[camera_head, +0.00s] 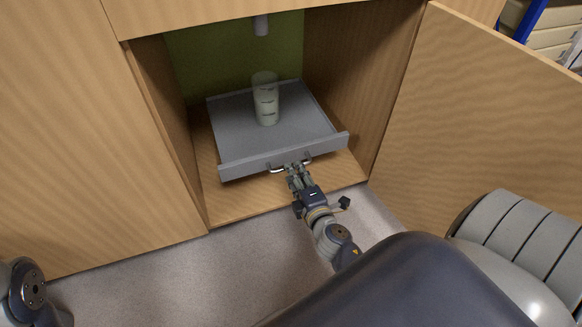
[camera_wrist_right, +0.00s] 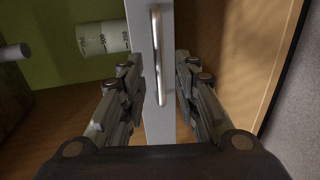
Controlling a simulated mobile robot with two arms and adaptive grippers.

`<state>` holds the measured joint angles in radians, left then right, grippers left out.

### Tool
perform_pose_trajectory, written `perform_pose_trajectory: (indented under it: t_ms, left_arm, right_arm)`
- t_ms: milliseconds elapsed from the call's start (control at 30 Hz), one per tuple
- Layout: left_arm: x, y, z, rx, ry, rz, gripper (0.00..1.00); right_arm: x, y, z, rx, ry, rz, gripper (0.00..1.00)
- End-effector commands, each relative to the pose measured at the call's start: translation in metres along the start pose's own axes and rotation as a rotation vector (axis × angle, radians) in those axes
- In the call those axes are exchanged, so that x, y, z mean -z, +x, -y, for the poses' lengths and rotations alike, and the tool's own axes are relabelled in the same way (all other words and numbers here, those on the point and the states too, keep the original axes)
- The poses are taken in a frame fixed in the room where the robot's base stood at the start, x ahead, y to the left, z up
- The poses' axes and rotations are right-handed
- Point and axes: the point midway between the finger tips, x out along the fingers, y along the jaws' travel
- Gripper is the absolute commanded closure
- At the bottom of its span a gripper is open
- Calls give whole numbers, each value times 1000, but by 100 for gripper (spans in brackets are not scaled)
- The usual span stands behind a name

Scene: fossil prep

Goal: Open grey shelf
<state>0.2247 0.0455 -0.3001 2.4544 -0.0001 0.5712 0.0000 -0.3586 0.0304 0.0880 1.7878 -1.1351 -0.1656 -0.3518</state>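The grey shelf (camera_head: 240,164) is a pull-out tray with low rims inside an open wooden cabinet. Its metal handle (camera_head: 276,170) is on the front face. A translucent graduated container (camera_head: 266,100) stands upright on the shelf, and it also shows in the right wrist view (camera_wrist_right: 103,38). My right gripper (camera_head: 290,167) is at the handle. In the right wrist view its fingers (camera_wrist_right: 159,78) are spread on either side of the handle (camera_wrist_right: 157,50), with gaps visible on both sides. My left gripper is out of view.
The cabinet's right door (camera_head: 480,110) stands wide open, beside my right arm's side. A closed wooden panel (camera_head: 90,130) is on the left. The floor (camera_head: 180,275) in front is clear.

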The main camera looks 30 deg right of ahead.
Motion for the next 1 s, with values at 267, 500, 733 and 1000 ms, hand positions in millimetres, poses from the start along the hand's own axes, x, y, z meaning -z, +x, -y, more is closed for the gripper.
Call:
perform_pose_trajectory:
  t_ms: [267,500,733,1000]
  left_arm:
    - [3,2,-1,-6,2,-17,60]
    - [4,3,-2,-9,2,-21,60]
    - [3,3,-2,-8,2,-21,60]
    - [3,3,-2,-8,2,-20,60]
  right_arm:
    - [0,36,1,-1,1,-2,71]
    - [0,41,0,0,2,-1,71]
    - [0,41,0,0,2,-1,96]
    - [1,41,0,0,2,-1,100]
